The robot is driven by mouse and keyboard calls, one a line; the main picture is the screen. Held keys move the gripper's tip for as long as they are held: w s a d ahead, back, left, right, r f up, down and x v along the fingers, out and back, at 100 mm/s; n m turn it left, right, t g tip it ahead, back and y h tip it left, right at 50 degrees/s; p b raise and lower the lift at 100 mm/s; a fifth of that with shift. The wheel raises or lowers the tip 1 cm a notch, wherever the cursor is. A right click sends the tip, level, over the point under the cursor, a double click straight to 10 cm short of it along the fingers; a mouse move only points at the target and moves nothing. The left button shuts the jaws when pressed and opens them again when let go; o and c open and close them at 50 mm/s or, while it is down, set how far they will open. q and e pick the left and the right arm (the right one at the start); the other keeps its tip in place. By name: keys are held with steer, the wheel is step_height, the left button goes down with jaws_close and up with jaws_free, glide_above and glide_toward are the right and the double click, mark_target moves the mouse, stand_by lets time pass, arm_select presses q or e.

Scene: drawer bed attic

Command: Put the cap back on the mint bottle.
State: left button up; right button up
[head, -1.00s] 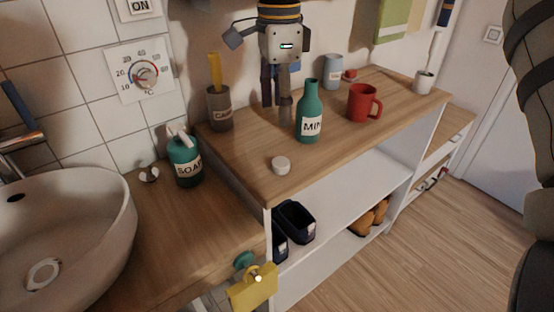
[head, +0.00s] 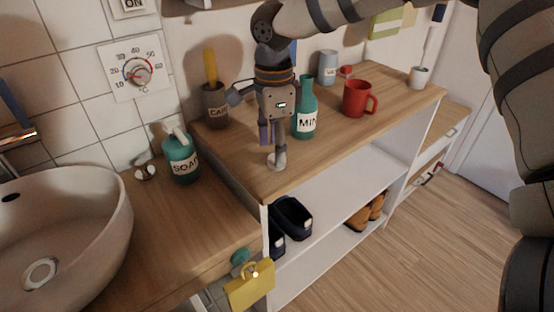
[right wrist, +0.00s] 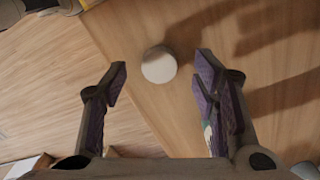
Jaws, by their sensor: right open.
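The mint bottle (head: 305,110) is teal with a white label and stands upright on the wooden shelf top, its neck bare. The round white cap (right wrist: 159,65) lies on the wood near the shelf's front left corner. In the head view the cap (head: 272,164) is partly hidden behind a fingertip of my right gripper. My right gripper (head: 272,151) points down just above the cap, left of the bottle. In the right wrist view its fingers (right wrist: 160,80) are spread, with the cap between and beyond their tips. It holds nothing. My left gripper is not in view.
A red mug (head: 356,99), a grey-blue cup (head: 327,67) and a dark holder (head: 214,106) stand on the shelf top (head: 236,157). A soap bottle (head: 182,160) and a basin (head: 95,240) are on the lower counter at left. Bare wood lies in front of the bottle.

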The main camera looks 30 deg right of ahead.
step_height(320, 180, down, 2)
steer(key=shift+f, duration=0.25)
steer(key=c, duration=0.8)
steer(key=shift+r, duration=0.1)
step_height(320, 180, up, 3)
steer(key=shift+f, duration=0.1)
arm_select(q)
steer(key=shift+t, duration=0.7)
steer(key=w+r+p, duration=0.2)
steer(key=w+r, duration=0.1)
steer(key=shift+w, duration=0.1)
arm_select(e)
steer(key=s+a+r, duration=0.1)
steer(key=s+r, duration=0.2)
steer(key=s, duration=0.1)
steer(key=s+a+r, duration=0.2)
steer(key=s+r, duration=0.1)
steer(key=s, duration=0.2)
steer(key=s+a+r, duration=0.1)
steer(key=s+r, duration=0.3)
steer(key=shift+s+a, duration=0.15)
steer(key=shift+a, duration=0.15)
